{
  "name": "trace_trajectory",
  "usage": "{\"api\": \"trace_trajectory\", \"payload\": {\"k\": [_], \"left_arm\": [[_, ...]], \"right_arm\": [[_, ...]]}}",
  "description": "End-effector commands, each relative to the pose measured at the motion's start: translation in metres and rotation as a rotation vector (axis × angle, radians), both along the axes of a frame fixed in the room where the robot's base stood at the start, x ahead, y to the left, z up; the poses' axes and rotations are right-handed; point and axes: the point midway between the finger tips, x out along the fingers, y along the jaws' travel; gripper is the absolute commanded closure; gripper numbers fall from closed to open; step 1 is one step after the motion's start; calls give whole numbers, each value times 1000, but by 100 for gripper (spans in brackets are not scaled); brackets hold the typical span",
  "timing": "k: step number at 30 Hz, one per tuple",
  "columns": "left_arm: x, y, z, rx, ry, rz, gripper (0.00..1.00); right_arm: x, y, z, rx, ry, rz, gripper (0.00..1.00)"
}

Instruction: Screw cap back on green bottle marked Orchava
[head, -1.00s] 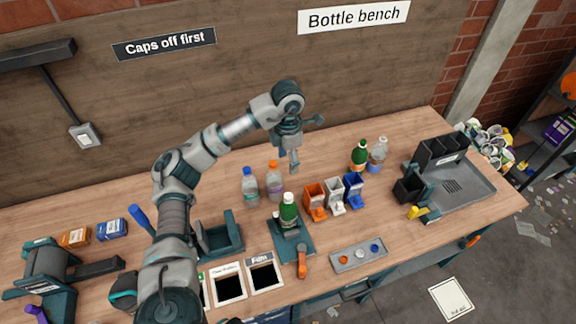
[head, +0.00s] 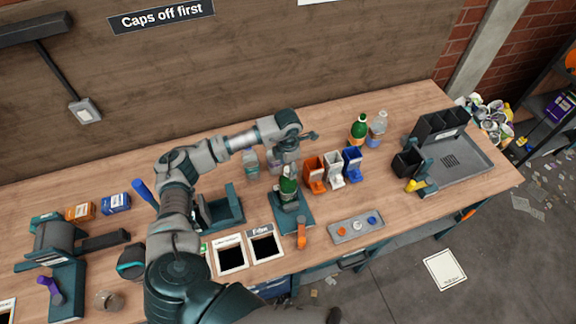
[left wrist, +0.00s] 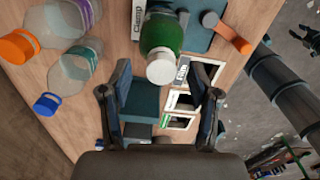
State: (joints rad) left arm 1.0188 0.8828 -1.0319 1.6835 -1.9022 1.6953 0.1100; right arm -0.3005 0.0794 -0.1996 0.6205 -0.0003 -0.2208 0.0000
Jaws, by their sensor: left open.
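A green bottle (head: 287,188) with a white top stands upright at the teal clamp base (head: 293,214). Its label is too small to read. In the left wrist view the green bottle (left wrist: 162,38) shows from above, its white top (left wrist: 162,68) facing the camera. My left gripper (head: 287,166) is open and empty just above the bottle; its fingers (left wrist: 159,72) lie on either side of the white top in the wrist view, apparently not touching it. A dark claw at the right of the wrist view (left wrist: 306,38) may be my right gripper.
A grey tray (head: 349,236) holds small orange, white and blue caps. A black divided bin (head: 440,135) is farther right.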

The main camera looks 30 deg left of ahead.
Motion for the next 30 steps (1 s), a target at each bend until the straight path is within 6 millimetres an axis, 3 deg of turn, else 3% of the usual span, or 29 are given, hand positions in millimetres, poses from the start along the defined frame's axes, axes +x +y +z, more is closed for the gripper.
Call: {"api": "trace_trajectory", "payload": {"k": [9,16,21,22,25,30], "left_arm": [[0,0,-3,0,0,0,41],[0,0,-2,1,-1,0,98],[0,1,-3,1,-1,0,100],[0,1,-3,1,-1,0,72],[0,1,-3,1,-1,1,98],[0,1,-2,1,-1,1,100]], "right_arm": [[0,0,0,0,-1,0,60],[0,0,0,0,-1,0,60],[0,0,0,0,-1,0,60],[0,0,0,0,-1,0,60],[0,0,0,0,-1,0,60],[0,0,0,0,-1,0,60]]}}
